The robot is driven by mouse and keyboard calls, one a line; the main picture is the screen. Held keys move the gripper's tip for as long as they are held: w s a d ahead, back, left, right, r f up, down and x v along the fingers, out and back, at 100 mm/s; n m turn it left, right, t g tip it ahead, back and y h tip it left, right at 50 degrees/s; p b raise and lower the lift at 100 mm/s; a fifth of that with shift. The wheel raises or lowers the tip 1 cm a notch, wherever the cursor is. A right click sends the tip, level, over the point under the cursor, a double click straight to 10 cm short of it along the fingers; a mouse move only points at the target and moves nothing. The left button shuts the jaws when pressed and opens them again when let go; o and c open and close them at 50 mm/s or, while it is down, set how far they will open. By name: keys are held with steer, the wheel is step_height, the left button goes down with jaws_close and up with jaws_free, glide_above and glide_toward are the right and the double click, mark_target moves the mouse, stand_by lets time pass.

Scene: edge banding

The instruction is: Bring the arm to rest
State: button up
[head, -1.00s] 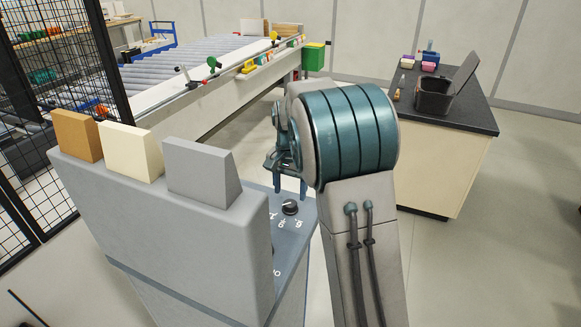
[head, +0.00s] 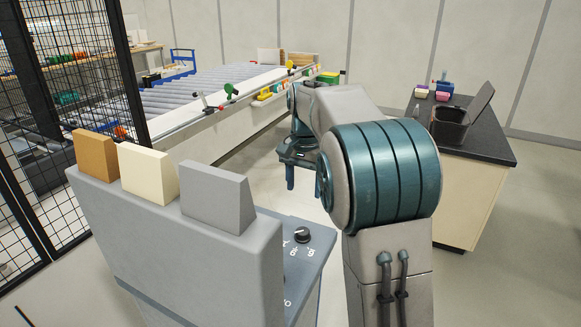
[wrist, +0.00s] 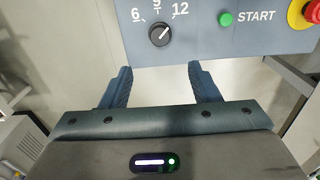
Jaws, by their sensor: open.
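My gripper (wrist: 158,84) is open and empty in the wrist view, its two dark fingers spread apart. Ahead of it in that view is a blue-grey control panel (wrist: 215,38) with a rotary knob (wrist: 160,34), marks 6, 9 and 12, a green START button (wrist: 226,19) and a red stop button (wrist: 313,12) on yellow. The knob's white pointer is turned toward the upper right. In the head view my gripper (head: 305,178) hangs past the panel with its fingers downward, partly hidden by my arm. The knob (head: 302,235) also shows there, apart from the gripper.
The grey machine housing (head: 170,235) bears brown, cream and grey blocks. A roller conveyor (head: 195,95) runs behind it. A black mesh fence (head: 60,100) stands at left. A dark-topped counter (head: 490,140) with a black bin (head: 450,128) stands at right. Floor between is clear.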

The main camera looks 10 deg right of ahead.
steer(key=s+f+n+t, duration=0.1)
steer(key=s+f+n, duration=0.1)
steer(key=s, duration=1.2)
steer(key=s+f+n+t, duration=0.2)
steer(key=s+n, duration=0.3)
steer(key=s, duration=0.9)
steer(key=shift+f+t, duration=0.3)
steer(key=shift+f, duration=0.25)
steer(key=shift+d, duration=0.1)
